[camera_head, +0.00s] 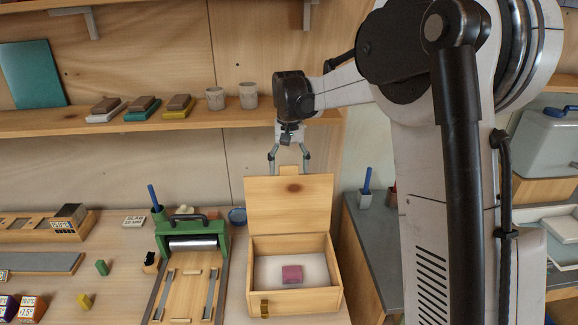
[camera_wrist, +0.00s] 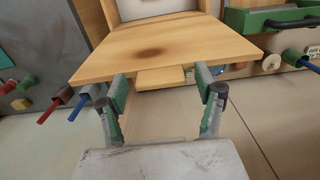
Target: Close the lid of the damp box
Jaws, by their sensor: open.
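The damp box (camera_head: 295,300) is a light wooden box on the bench, with a white inside and a brass latch on its front. Its lid (camera_head: 289,215) stands raised at the back, with a small tab at its top edge. A pink block (camera_head: 291,274) lies inside the box. My gripper (camera_head: 289,168) is open, pointing down just behind or at the lid's top edge. In the wrist view, the lid (camera_wrist: 165,50) fills the upper middle. Its tab (camera_wrist: 162,78) lies between the fingertips of my gripper (camera_wrist: 163,85); I cannot tell whether they touch.
A green press (camera_head: 192,240) with a roller stands close to the left of the box. A grey side bench (camera_head: 375,235) with a blue-handled tool is at the right. Small blocks lie at the far left.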

